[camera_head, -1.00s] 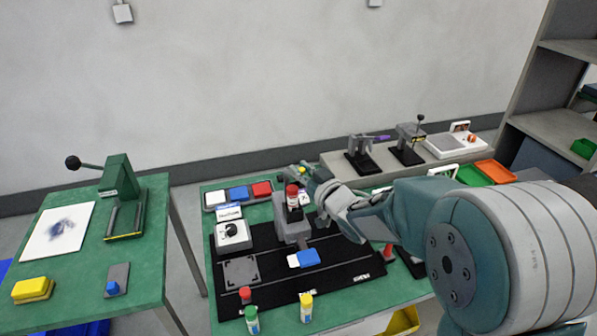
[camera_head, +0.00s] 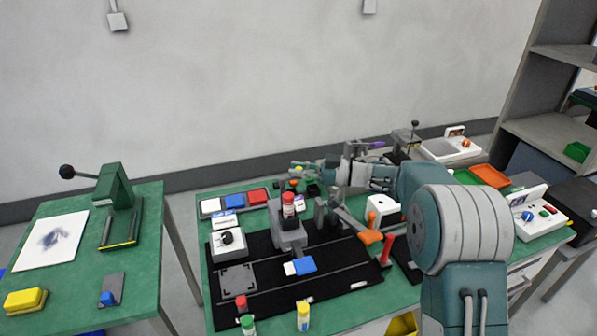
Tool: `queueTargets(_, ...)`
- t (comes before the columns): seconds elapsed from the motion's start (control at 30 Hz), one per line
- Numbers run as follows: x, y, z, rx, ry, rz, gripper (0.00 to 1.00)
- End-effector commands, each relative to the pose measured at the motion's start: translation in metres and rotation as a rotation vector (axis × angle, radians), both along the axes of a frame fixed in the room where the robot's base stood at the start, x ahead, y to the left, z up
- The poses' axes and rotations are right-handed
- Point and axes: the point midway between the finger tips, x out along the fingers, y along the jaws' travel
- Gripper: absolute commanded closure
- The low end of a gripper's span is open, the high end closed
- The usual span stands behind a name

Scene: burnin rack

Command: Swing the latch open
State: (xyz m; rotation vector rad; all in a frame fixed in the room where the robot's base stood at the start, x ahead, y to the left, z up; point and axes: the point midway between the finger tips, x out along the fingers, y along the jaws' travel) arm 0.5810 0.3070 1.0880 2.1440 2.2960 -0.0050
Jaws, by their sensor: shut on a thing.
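A grey bar with an orange grip (camera_head: 370,237), which looks like the latch, slants across the right side of the black mat (camera_head: 255,295). A grey upright post (camera_head: 320,213) stands by its far end. My gripper (camera_head: 298,171) is beyond the mat at the back of the green table, apart from the orange grip. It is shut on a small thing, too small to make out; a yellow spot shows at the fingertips. A grey stand (camera_head: 289,236) holding a red-capped vial (camera_head: 288,204) is left of the post.
A white box (camera_head: 383,207) and a red upright handle (camera_head: 386,250) stand near the orange grip. A blue-and-white block (camera_head: 300,267) lies on the mat. Capped vials (camera_head: 303,315) stand at the front edge. White, blue and red bins (camera_head: 234,198) sit at the back left.

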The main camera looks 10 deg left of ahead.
Motion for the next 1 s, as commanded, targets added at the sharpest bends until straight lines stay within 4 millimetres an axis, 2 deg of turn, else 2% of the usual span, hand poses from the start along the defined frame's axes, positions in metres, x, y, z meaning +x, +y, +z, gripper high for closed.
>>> queueTargets(0.3,0.0039,0.0017,0.0007,0.002,-0.002,0.092,1.00)
queueTargets(0.77,0.0058,0.0024,0.0010,0.002,-0.002,0.100,1.00)
queueTargets(0.8,0.0059,0.0024,0.0010,0.003,-0.003,0.100,0.65)
queueTargets(0.87,0.0059,0.0023,0.0011,0.003,-0.003,0.100,0.38)
queueTargets(1.0,0.0047,0.0024,0.0011,0.002,-0.003,0.102,0.38)
